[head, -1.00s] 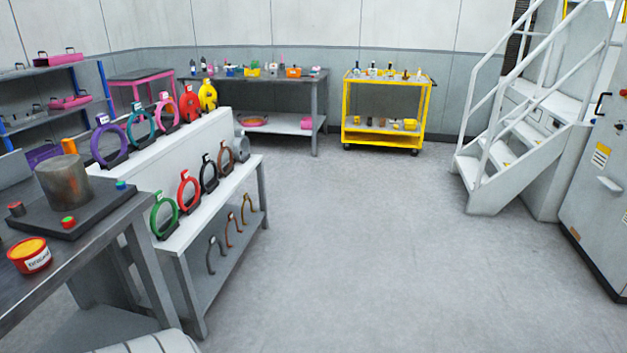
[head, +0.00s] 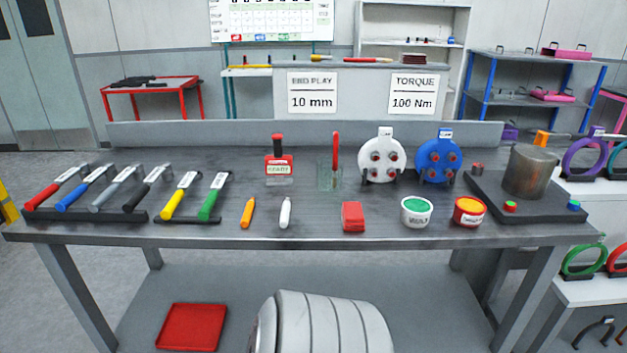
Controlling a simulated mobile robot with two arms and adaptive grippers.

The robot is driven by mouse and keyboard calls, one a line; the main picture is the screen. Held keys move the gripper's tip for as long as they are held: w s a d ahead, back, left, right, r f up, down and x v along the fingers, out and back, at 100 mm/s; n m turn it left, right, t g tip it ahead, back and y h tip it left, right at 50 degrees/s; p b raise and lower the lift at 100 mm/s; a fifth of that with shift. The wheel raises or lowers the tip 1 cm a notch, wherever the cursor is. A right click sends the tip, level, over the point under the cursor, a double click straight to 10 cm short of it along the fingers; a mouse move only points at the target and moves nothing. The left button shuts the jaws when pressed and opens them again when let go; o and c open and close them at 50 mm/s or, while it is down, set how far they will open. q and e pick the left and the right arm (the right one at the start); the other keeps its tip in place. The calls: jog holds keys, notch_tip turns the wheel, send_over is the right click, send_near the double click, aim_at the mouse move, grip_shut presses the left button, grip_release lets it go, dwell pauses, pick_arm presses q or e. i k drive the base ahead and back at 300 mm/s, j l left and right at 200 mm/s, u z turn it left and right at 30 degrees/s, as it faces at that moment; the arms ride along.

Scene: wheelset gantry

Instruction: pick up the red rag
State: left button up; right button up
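A small red folded block, which looks like the red rag (head: 353,217), lies near the front edge of the grey workbench (head: 330,237). It sits right of a white marker (head: 285,213) and left of a white tub with a green top (head: 416,211). Nothing covers it. Neither of my grippers shows in the head view.
Several coloured-handled torque wrenches (head: 125,190) lie in a row on the left. A red-yellow tub (head: 469,212) and a metal cylinder on a dark base (head: 530,172) stand right. A red tray (head: 192,327) lies on the lower shelf.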

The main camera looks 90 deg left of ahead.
aim_at(351, 213)
jog(key=u, duration=2.6)
